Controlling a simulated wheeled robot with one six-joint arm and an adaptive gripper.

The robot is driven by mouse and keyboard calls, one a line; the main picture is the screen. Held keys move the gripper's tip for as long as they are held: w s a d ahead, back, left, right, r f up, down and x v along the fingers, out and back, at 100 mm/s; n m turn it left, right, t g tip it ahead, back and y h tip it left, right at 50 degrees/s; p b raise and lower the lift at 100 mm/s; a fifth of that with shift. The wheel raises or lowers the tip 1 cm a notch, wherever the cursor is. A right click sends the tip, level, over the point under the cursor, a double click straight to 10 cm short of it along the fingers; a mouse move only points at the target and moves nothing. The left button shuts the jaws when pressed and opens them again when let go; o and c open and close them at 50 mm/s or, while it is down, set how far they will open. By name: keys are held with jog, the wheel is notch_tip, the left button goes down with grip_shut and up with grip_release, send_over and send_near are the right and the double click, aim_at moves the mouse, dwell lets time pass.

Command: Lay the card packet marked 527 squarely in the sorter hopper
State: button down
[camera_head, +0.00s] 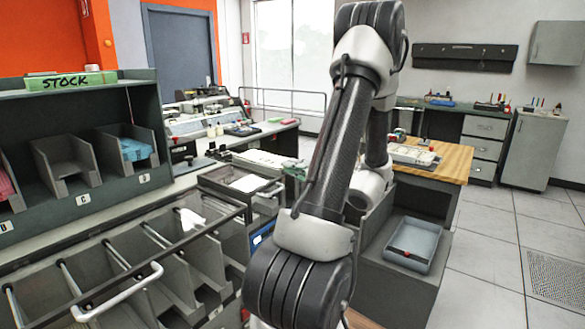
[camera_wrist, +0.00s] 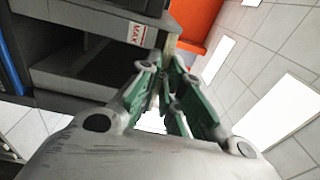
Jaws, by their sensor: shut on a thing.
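My gripper (camera_wrist: 170,72) fills the lower part of the wrist view, its green-padded fingers closed together. It is shut on a thin, pale thing, seen edge-on beyond the fingertips, which looks like the card packet (camera_wrist: 171,47); no number is readable. A dark grey open box with a red MAX label (camera_wrist: 138,34), which looks like the sorter hopper, is just left of the fingertips. In the head view, my arm hides most of the gripper, and only a small greenish part shows behind the arm. I cannot tell whether the packet touches the box.
A stock rack (camera_head: 90,88) with lettered bins stands at the left. Slanted sorter pockets (camera_head: 95,265) with a white handle lie below it. A blue-grey tray (camera_head: 412,243) sits on a low dark shelf at right of my arm. The tiled floor (camera_head: 490,250) at right is clear.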

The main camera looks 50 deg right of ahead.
jog(key=shift+f, duration=4)
jog(key=shift+s+a+f, duration=0.1)
jog(key=shift+s+f, duration=0.05)
jog(key=shift+f, duration=0.8)
jog(key=c, duration=1.7)
grip_release()
jog(key=shift+f, duration=0.15)
jog(key=shift+d, duration=0.2)
